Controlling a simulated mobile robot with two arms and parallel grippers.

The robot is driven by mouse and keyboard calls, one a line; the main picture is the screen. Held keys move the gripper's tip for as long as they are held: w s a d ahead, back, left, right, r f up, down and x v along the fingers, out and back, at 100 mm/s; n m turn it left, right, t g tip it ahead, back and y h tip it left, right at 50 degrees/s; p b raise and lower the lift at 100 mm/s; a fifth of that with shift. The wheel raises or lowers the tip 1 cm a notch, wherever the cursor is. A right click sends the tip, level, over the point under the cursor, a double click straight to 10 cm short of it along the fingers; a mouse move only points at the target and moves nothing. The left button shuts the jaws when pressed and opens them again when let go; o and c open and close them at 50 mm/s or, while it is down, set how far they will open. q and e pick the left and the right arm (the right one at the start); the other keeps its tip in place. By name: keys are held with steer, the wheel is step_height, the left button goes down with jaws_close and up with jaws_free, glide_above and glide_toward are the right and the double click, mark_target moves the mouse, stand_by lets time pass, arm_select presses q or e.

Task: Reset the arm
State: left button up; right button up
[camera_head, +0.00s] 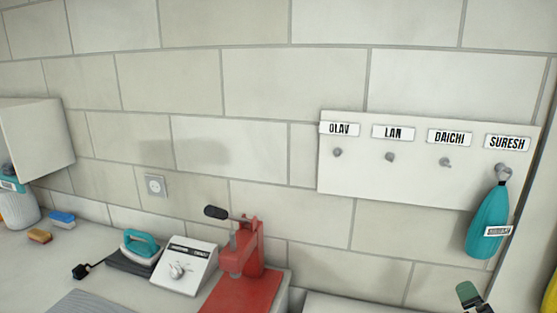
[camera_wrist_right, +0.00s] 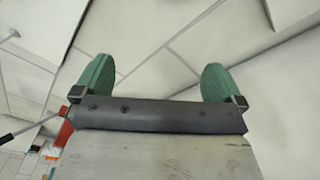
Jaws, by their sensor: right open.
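My right gripper (camera_wrist_right: 155,85) is open in the right wrist view. Its two green fingertips stand well apart with nothing between them. In the head view only a green tip of my right gripper (camera_head: 470,293) shows at the bottom right edge, below the hook board and apart from it. A teal bag-like item (camera_head: 487,225) with a small label hangs on the hook under the SURESH sign (camera_head: 507,142). My left gripper is not in view.
The white board (camera_head: 340,180) has empty hooks under OLAV, LAN and DAICHI. On the counter stand a red press (camera_head: 240,265), a white control box (camera_head: 185,270) and a teal iron (camera_head: 138,245). A sponge (camera_head: 39,236) lies at the left. Space before the wall is free.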

steer(key=s+a+f+m+g+h, duration=0.1)
steer(key=s+a+f+m+g, duration=0.7)
steer(key=s+a+f+m, duration=0.5)
steer(key=s+a+m+g+y, duration=0.55)
steer(key=s+a+m, duration=0.4)
steer(key=s, duration=0.55)
step_height(320, 180, down, 26)
steer(key=n+g+b, duration=0.1)
steer(key=g, duration=0.1)
steer(key=s+d+f+b, duration=0.1)
steer(key=s+d+f, duration=0.1)
steer(key=s+f, duration=1.4)
steer(key=shift+s+d+f+g+h, duration=0.25)
steer(key=shift+f+g+h, duration=0.15)
steer(key=shift+f, duration=0.5)
steer(key=shift+n, duration=0.25)
